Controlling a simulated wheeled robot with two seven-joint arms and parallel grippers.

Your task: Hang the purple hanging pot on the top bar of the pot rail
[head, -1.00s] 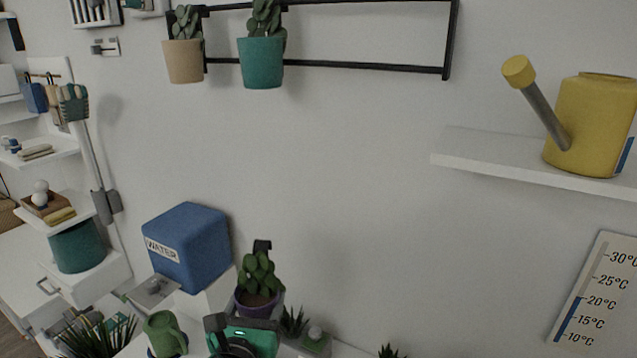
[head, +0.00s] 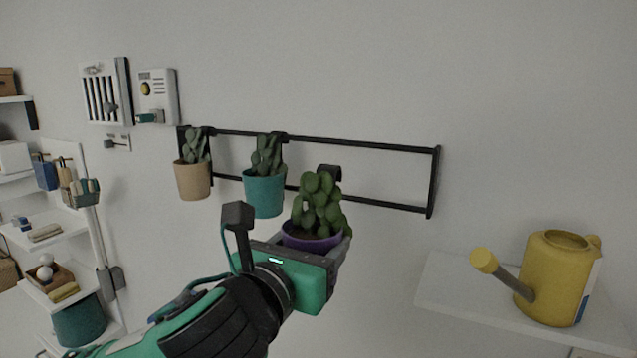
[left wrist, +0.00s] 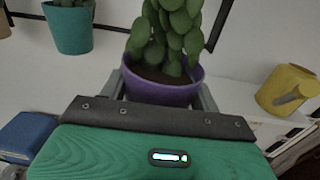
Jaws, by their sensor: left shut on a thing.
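The purple hanging pot (head: 308,241) with a green cactus is held by my left gripper (head: 338,245), raised in front of the pot rail. Its black hook (head: 330,172) shows behind the plant, in the picture between the top bar and the lower bar. I cannot tell whether the hook touches the rail. In the left wrist view the purple pot (left wrist: 165,92) sits upright between the two fingers. The black pot rail (head: 390,147) is on the wall, with its right part empty. My right gripper is not in view.
A beige pot (head: 193,181) and a teal pot (head: 263,195) hang on the rail's left part. A yellow watering can (head: 556,280) stands on a white shelf (head: 440,290) at the lower right. The wall above the rail is clear.

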